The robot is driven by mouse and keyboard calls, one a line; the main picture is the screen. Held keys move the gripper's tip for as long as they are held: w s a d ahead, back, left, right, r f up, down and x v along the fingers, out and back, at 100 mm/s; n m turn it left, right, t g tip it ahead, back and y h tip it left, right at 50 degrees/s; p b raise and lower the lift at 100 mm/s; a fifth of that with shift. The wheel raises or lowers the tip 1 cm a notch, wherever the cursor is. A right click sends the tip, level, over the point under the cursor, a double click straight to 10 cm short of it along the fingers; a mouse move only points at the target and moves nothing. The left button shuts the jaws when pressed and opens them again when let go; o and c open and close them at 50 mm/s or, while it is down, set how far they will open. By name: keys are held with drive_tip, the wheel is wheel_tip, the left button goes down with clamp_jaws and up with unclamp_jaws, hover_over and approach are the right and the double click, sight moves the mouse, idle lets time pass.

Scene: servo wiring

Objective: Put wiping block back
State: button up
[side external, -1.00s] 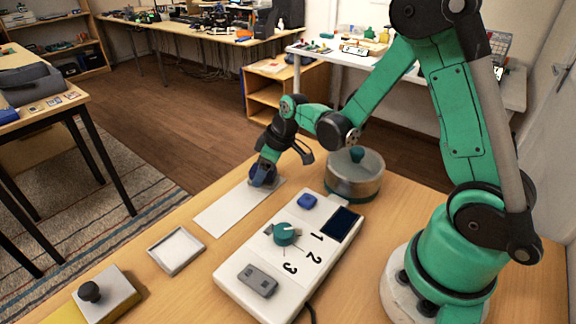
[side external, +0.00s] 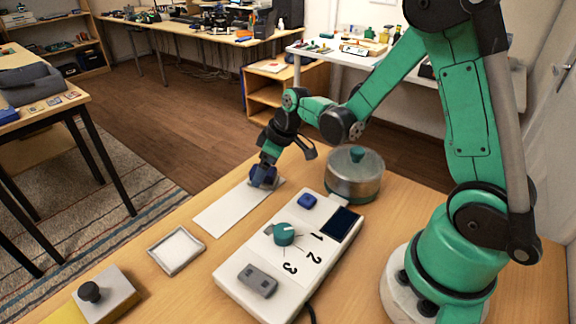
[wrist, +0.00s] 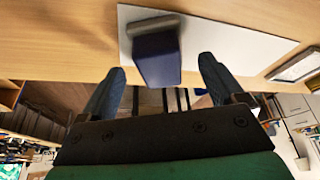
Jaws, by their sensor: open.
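The wiping block (wrist: 157,55) has a dark blue body and a grey pad. In the wrist view it stands on a white plate (wrist: 215,35), near that plate's end. My gripper (wrist: 160,85) is open, with one blue finger on each side of the block's line and gaps to both. In the side view my gripper (side external: 262,175) is low over the far end of the white plate (side external: 225,212), and hides part of the block there. A shallow, white-floored square tray (side external: 176,250) lies nearer the camera, with nothing standing in it.
A white control box (side external: 232,275) with a teal knob (side external: 284,234), blue button and dark screen lies right of the plate. A grey block with a black knob (side external: 89,292) is at front left.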

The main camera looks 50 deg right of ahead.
drive_tip(key=v, duration=1.1)
drive_tip(key=s+a+r+m+t+h, duration=0.1)
drive_tip(key=s+a+m+t, duration=0.2)
drive_tip(key=s+a, duration=0.3)
drive_tip(key=shift+r+m+h, duration=0.25)
drive_tip(key=shift+m+h, duration=0.15)
drive_tip(key=shift+m, duration=0.3)
drive_tip(key=shift+s+a, duration=0.1)
